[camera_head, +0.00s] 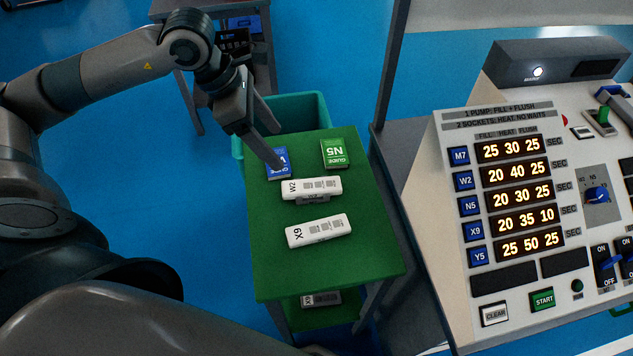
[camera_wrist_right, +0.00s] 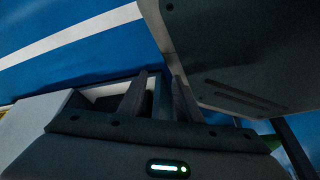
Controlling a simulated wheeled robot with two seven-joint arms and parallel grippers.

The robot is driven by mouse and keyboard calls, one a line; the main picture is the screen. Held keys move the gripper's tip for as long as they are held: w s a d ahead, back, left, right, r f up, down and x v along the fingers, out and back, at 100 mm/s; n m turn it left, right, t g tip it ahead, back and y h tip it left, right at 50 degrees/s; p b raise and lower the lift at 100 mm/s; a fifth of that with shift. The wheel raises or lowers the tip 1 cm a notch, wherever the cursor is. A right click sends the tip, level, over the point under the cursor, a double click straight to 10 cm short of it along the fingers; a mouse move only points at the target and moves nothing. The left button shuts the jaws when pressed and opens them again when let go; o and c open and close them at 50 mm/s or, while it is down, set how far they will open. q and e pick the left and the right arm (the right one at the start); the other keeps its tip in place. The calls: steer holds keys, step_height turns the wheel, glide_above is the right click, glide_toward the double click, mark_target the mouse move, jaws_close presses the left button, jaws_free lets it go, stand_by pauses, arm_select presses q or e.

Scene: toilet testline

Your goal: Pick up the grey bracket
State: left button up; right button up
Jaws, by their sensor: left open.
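I cannot make out a grey bracket for certain in either view. My left gripper (camera_head: 277,143) is open over the far left corner of the table. One finger reaches down to the blue guide card (camera_head: 279,172) and covers part of it; I cannot tell whether they touch.
A green guide card N5 (camera_head: 335,153) lies at the table's far side. A teal bin (camera_head: 301,110) stands behind the table. A control panel (camera_head: 540,200) stands close on the right. A dark slab (camera_wrist_right: 245,60) hangs near my right gripper. Blue floor lies open at left.

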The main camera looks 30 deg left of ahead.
arm_select(q)
steer(key=shift+s+a, duration=0.15)
steer(key=shift+a, duration=0.05)
steer(key=p+x, duration=0.3)
steer(key=x, duration=0.8)
steer(key=shift+d+f+p, duration=0.1)
steer(key=shift+f+p, duration=0.1)
steer(key=shift+p, duration=0.2)
steer(key=shift+f, duration=0.4)
arm_select(e)
steer(key=s+d+g+h, duration=0.1)
steer(key=s+d+g, duration=0.2)
steer(key=s, duration=0.9)
steer(key=shift+d, duration=0.85)
arm_select(q)
steer(key=shift+d, duration=0.1)
